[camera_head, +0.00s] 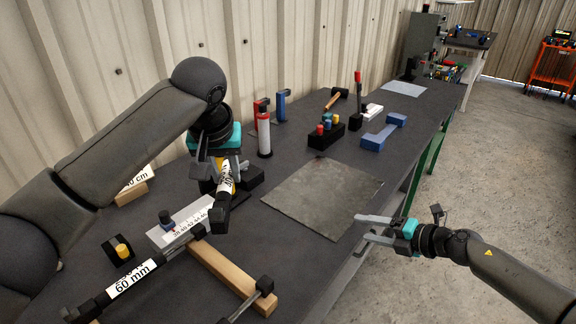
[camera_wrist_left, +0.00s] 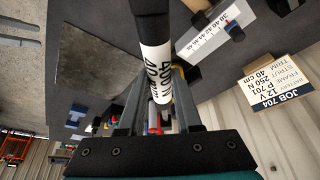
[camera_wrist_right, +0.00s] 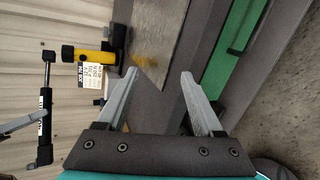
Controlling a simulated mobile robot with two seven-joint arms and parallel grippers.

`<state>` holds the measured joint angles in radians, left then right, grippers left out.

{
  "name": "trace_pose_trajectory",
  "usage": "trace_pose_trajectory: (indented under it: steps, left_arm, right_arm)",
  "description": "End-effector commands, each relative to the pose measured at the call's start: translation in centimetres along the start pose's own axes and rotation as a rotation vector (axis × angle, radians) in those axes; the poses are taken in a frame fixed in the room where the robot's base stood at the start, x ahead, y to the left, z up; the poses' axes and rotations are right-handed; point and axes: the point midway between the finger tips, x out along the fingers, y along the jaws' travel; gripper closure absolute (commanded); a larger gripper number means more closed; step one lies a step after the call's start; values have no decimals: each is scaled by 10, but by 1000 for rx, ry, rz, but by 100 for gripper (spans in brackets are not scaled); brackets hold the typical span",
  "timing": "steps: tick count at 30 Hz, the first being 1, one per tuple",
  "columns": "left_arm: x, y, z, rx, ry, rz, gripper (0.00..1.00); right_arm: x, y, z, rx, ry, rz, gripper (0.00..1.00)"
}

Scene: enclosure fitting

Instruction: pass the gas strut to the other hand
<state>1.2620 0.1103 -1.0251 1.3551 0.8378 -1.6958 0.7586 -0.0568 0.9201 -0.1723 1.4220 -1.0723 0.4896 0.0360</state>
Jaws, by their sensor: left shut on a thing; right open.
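The gas strut (camera_head: 225,183), black with a white label, is held by my left gripper (camera_head: 220,170) above the table's left part. In the left wrist view the strut (camera_wrist_left: 152,50) runs between the two fingers, its label reading 400 N. In the right wrist view the strut (camera_wrist_right: 46,90) stands upright at the far left, well apart from the right fingers. My right gripper (camera_head: 372,230) is open and empty near the table's right edge, to the right of the strut; its spread fingers also show in the right wrist view (camera_wrist_right: 160,85).
A grey mat (camera_head: 325,195) lies between the grippers. A wooden bar (camera_head: 230,275) and a labelled rod (camera_head: 133,278) lie in front. A job card (camera_wrist_left: 275,82) stands at the wall. A red-and-white bottle (camera_head: 264,135), a black block (camera_head: 325,136) and a blue part (camera_head: 384,133) stand farther back.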

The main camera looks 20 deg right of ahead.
Motion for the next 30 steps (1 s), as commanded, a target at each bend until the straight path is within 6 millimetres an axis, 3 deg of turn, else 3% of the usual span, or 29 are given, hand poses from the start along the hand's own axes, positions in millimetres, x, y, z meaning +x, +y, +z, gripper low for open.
trace_pose_trajectory:
  steps: [1,6,9,13,18,23,30]
  left_arm:
    - [-1,0,-1,0,2,1,100]
    - [-1,0,0,0,2,1,100]
    - [-1,0,0,0,2,1,100]
    - [-1,0,0,0,2,1,100]
    - [-1,0,0,0,2,1,100]
    - [-1,0,0,0,2,1,100]
    - [-1,0,-1,0,2,1,100]
  right_arm:
    - [6,34,-8,-36,49,39,32]
    - [18,128,-43,-73,194,140,32]
    - [20,179,-66,-74,267,185,32]
    - [16,228,-90,-74,334,216,32]
    - [10,260,-107,-73,376,228,32]
    - [12,270,-114,-70,386,231,32]
    - [45,278,-127,-67,387,233,32]
